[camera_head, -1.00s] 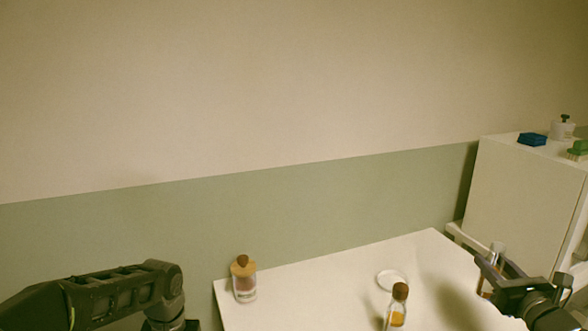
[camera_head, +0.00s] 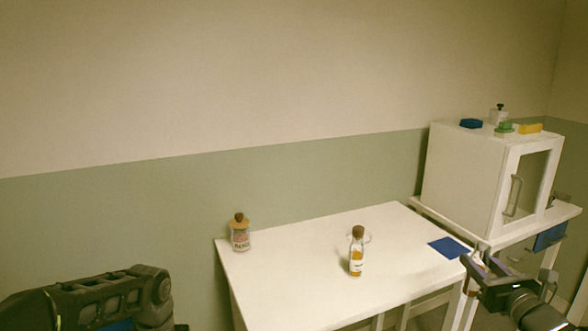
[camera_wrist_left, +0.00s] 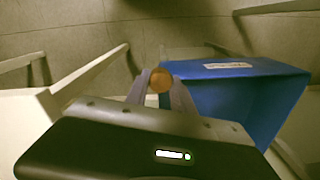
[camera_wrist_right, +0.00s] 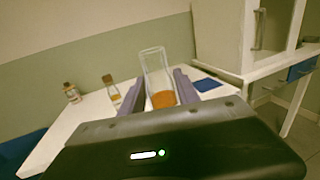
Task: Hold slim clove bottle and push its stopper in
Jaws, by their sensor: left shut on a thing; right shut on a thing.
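A slim clear glass bottle (camera_wrist_right: 157,67) with orange contents and no stopper in its mouth is held upright, slightly tilted in the right wrist view, between the fingers of my right gripper (camera_wrist_right: 160,92). That gripper (camera_head: 476,266) is at the lower right of the head view, right of the white table. My left gripper (camera_wrist_left: 160,84) is shut on a round brown stopper (camera_wrist_left: 160,79), apart from the bottle. In the head view only my left arm shows, at the lower left; its fingers are out of frame. I cannot read the held bottle's label.
On the white table (camera_head: 310,276) stand a corked bottle with yellow contents (camera_head: 356,263) and a wooden-lidded jar (camera_head: 240,235). A blue mat (camera_head: 449,247) lies at its right end. A white cabinet (camera_head: 464,179) stands behind. A blue bin (camera_wrist_left: 235,110) is below my left gripper.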

